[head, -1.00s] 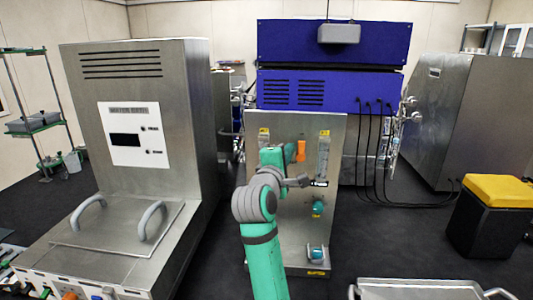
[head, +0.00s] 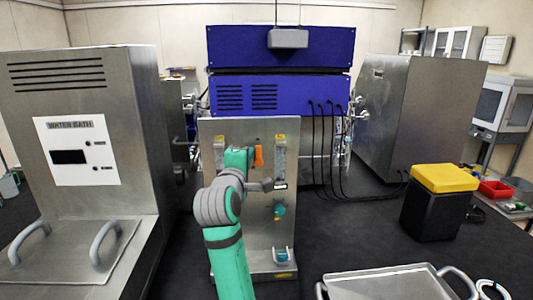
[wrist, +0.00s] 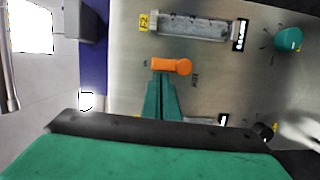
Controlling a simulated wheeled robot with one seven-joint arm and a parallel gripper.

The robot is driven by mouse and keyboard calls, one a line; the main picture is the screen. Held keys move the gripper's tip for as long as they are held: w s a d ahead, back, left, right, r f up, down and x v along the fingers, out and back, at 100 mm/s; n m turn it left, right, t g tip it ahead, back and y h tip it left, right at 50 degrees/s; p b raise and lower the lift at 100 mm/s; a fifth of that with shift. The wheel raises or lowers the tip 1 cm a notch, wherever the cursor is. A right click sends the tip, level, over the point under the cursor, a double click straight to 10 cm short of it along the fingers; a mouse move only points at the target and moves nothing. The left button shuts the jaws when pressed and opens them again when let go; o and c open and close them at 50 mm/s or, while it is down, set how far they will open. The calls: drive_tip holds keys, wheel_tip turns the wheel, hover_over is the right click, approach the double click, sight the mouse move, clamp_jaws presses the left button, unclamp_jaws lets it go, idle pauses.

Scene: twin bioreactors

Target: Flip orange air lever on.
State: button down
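The orange air lever (head: 258,156) is on the upper part of the steel front panel (head: 240,210). In the wrist view the orange lever (wrist: 172,66) lies crosswise, with its round end to the right. My gripper (wrist: 162,78) shows there as two green fingers side by side, with no clear gap between them. Their tips are right at the lever's left part; I cannot tell whether they touch it. In the head view my gripper (head: 248,158) is just left of the lever, and the arm hides part of the panel.
The panel also carries flow tubes (head: 280,160), a teal knob (head: 279,210) and a lower teal fitting (head: 283,255). A steel water bath (head: 85,130) stands left. A metal tray (head: 380,285) is at front right, near a black bin with a yellow lid (head: 445,178).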

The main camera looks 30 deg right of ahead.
drive_tip(key=shift+s+d, duration=0.2)
drive_tip(key=shift+d, duration=0.25)
drive_tip(key=s+a, duration=0.6)
drive_tip(key=a, duration=0.4)
drive_tip(key=shift+a, duration=0.3)
